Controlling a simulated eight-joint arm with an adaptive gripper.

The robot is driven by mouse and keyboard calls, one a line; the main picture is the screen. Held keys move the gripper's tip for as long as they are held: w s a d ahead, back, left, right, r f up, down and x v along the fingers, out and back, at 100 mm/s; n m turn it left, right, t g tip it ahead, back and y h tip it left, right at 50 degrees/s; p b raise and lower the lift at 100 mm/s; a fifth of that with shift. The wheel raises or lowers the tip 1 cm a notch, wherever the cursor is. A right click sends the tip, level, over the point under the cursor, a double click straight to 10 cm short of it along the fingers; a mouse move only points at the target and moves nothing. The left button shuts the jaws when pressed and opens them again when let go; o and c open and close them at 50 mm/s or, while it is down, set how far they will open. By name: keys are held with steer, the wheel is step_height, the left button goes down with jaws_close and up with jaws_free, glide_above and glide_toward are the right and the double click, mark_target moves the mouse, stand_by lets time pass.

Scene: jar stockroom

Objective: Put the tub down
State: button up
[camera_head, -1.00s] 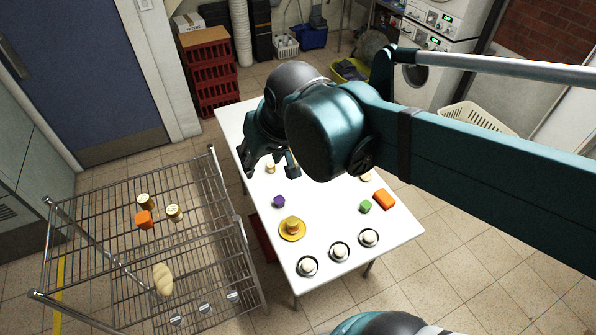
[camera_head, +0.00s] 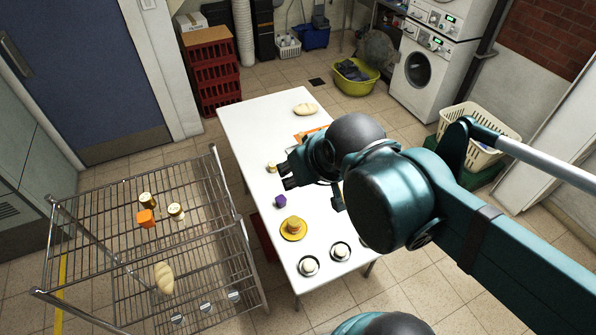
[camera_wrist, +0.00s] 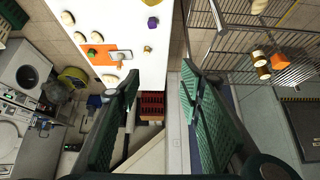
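My gripper (camera_head: 312,188) hangs over the table, its fingers spread apart. In the wrist view my gripper (camera_wrist: 160,105) is open, with only floor and distant crates between its fingers. No tub is held. Small cream-topped gold cylinders could be tubs: one (camera_head: 271,167) stands on the white table (camera_head: 245,120), and two, a rear one (camera_head: 152,200) and a front one (camera_head: 176,210), are on the wire rack (camera_head: 100,217). A yellow cylinder (camera_head: 293,224) sits on a yellow plate (camera_head: 292,236). I cannot tell which one the task means.
A bread loaf (camera_head: 305,108) lies at the table's far end. Black rings with pale pieces, such as one (camera_head: 308,267), are at the near end. My arm hides the table's right side.

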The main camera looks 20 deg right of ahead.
stand_by(0.4)
steer(key=n+g+y, duration=0.7)
steer(key=n+y, duration=0.2)
steer(key=n, duration=0.8)
glide_toward(145, 216)
steer(key=shift+w+d+f+p, duration=0.1)
steer(key=shift+f+p, duration=0.05)
steer(key=shift+p, duration=0.3)
steer(key=shift+a+f+n, duration=0.35)
steer(key=shift+a+n, duration=0.15)
steer(key=shift+a, duration=0.05)
steer(key=shift+f, duration=0.1)
steer(key=shift+x, duration=1.2)
steer(key=shift+a, duration=0.1)
